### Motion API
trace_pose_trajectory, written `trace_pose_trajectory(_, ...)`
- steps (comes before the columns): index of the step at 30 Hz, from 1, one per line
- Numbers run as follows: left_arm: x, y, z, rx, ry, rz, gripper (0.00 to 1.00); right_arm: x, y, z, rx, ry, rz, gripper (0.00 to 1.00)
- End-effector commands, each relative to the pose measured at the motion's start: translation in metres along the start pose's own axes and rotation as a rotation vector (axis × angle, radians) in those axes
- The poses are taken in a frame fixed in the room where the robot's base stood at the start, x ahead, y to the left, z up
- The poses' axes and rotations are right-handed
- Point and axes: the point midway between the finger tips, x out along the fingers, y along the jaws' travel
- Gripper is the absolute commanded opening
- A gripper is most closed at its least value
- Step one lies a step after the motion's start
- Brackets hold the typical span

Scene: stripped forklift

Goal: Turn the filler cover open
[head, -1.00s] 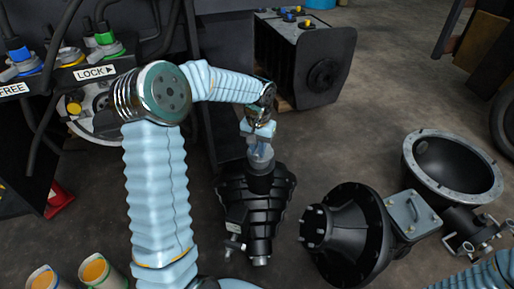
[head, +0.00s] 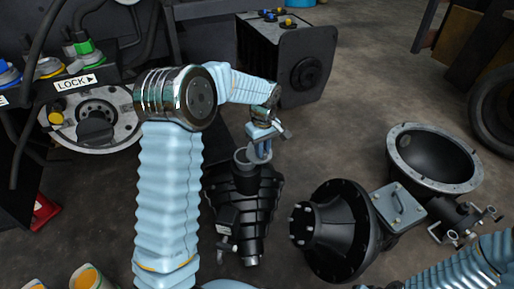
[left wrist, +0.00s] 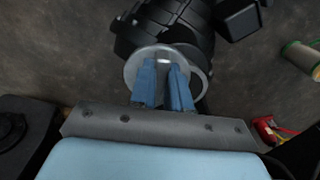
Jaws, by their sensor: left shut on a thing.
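The filler cover (left wrist: 133,72) is a pale grey disc with a raised tab, seen in the left wrist view. It sits off-centre over the round grey filler neck (head: 245,158), on top of a black ribbed housing (head: 244,202). Part of the neck's rim (left wrist: 207,82) shows beside the disc in the wrist view. My left gripper (head: 262,154) is at the right side of the neck in the head view. Its blue fingers (left wrist: 163,68) are shut on the cover's tab. In the head view the cover is mostly hidden by the fingers. My right gripper is out of view.
A black flanged bell-shaped part (head: 342,232) and an open black bowl-shaped housing (head: 434,160) lie to the right. A black box-shaped unit (head: 290,55) stands behind. A panel with a LOCK label (head: 76,83) is at left. Bare floor lies between the parts.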

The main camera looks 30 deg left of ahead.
Motion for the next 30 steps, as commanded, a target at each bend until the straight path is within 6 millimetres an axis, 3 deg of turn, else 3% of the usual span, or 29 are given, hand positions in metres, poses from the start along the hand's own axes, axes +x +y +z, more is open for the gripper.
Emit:
trace_pose_trajectory(14, -0.003, 0.031, -0.007, -0.451, 0.002, 0.0, 0.0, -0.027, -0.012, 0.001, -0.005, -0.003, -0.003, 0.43)
trace_pose_trajectory(30, -0.003, 0.055, -0.028, -0.936, 0.002, 0.001, 0.0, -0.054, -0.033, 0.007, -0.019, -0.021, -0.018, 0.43)
